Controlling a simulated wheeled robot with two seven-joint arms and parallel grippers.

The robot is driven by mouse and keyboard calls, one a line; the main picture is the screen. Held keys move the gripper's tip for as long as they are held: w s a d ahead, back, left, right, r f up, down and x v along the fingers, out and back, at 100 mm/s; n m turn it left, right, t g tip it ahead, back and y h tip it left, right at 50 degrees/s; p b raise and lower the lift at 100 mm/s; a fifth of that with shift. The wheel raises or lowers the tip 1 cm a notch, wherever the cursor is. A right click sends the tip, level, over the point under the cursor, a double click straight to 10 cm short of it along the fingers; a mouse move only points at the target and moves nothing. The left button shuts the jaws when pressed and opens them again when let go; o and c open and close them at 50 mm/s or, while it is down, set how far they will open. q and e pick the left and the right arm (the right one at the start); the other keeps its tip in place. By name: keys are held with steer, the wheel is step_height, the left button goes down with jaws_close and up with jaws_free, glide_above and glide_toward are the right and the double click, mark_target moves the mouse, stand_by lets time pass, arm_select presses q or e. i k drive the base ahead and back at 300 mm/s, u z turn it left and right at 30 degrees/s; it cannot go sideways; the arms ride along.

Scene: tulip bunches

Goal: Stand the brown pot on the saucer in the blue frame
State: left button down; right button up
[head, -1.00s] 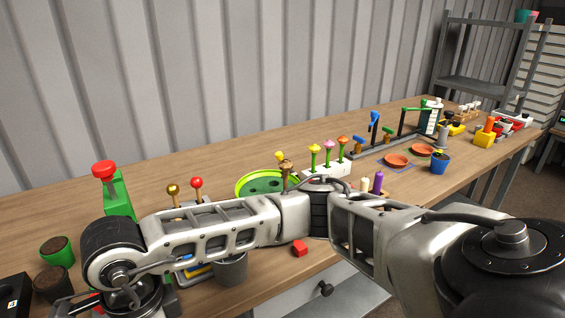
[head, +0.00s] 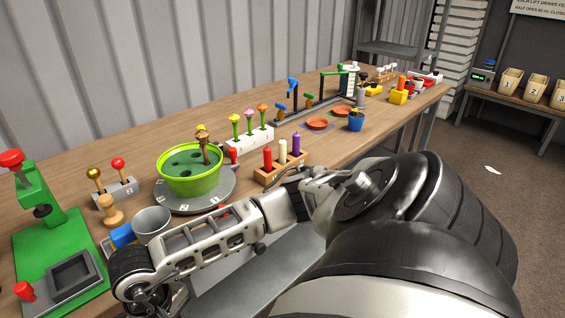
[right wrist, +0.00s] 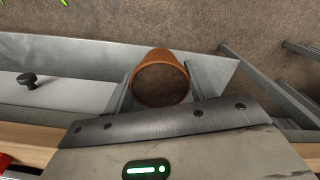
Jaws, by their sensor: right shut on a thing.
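The brown pot (right wrist: 163,62) shows in the right wrist view as a round orange-brown rim with a brown inside. My right gripper (right wrist: 160,77) is shut on it, one finger on each side. Pot and gripper are over the table's front edge, with drawer and floor behind them. In the head view my right arm crosses the front, and I cannot make out the pot there. An orange saucer (head: 317,123) lies flat and empty inside a thin blue frame (head: 304,126) on the table, well away from the pot. My left gripper is not in view.
A second orange saucer (head: 342,110) lies just behind. A candle rack (head: 281,169), a white tulip block (head: 250,140) and a green bowl (head: 190,181) stand to the left.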

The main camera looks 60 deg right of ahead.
mark_target(317, 124)
steer(key=u, duration=2.3)
steer(key=k, duration=2.2)
steer(key=z, duration=2.25)
